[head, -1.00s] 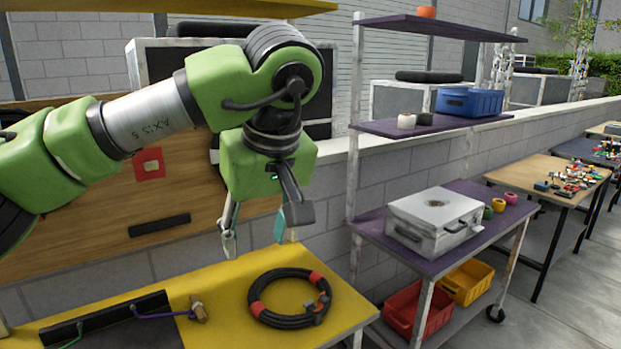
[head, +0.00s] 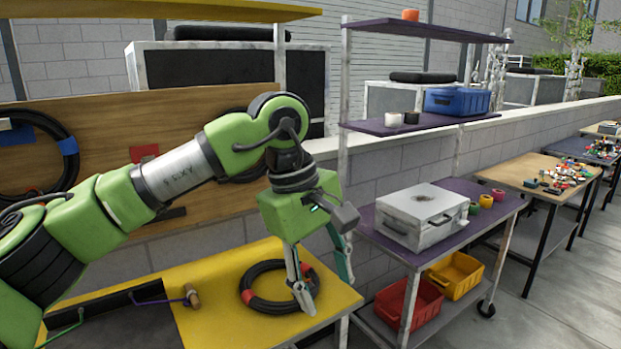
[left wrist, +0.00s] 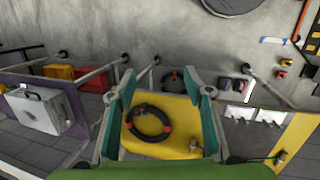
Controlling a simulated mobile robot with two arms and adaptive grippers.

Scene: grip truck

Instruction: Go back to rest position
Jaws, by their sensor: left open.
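My left gripper (head: 322,272) is open and empty in the head view, above the right end of the yellow table (head: 205,325). Its two fingers stand apart. They partly cover a black coiled ring with red bands (head: 262,296) lying on the table. In the left wrist view the open fingers (left wrist: 160,90) frame the same black ring (left wrist: 140,133) on the yellow top, with a visible gap between fingers and ring. My left arm reaches in from the left of the head view. My right gripper is not in view.
A purple-shelved rack (head: 430,240) right of the table holds a silver case (head: 422,215), a blue bin (head: 457,101) and red (head: 409,305) and yellow (head: 456,276) bins. A wooden board (head: 110,130) with a hanging black coil (head: 68,160) stands behind the arm. The paved floor at the right is clear.

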